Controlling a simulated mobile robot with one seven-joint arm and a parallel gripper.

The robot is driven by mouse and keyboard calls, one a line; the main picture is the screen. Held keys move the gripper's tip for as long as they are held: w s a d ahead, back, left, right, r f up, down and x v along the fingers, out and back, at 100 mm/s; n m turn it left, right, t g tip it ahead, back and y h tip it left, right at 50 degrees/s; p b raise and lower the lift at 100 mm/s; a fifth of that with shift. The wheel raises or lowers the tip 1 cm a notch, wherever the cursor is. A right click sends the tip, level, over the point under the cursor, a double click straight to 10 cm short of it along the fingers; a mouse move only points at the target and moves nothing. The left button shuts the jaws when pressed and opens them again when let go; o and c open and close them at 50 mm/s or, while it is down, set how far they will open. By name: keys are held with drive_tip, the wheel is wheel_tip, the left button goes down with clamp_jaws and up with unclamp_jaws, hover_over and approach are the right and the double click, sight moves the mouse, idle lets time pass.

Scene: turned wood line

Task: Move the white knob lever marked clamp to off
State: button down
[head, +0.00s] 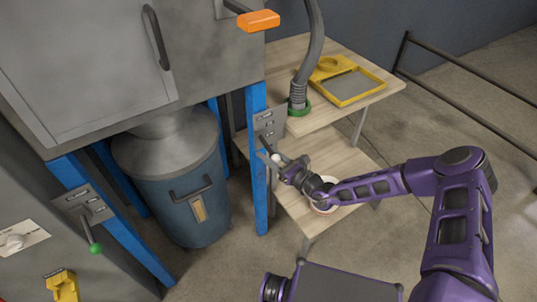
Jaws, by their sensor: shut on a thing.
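The white knob lever (276,158) sticks out below a grey label plate (270,124) on the blue post right of the drum. The plate's lettering is too small to read. My gripper (281,165) reaches in from the right and is shut on the white knob lever. The jaws hide part of the lever, and its exact angle is hard to tell.
A green knob lever (95,248) hangs from a plate on the left blue post. A grey-blue drum (187,205) stands between the posts. A wooden table (315,50) holds a yellow tray (350,98) and a hose (308,60). Open floor lies at right.

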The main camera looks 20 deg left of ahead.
idle(0.6)
drive_tip(key=y+b, duration=0.1)
drive_tip(key=b, duration=0.1)
drive_tip(key=f+y+b, duration=0.1)
drive_tip(key=b, duration=0.1)
drive_tip(key=a+f+n+t+y+b, duration=0.1)
drive_tip(key=b, duration=0.1)
drive_tip(key=shift+w+f, duration=0.1)
drive_tip(key=shift+w, duration=0.25)
drive_tip(key=shift+c, duration=2.3)
unclamp_jaws()
drive_tip(key=shift+d, duration=0.1)
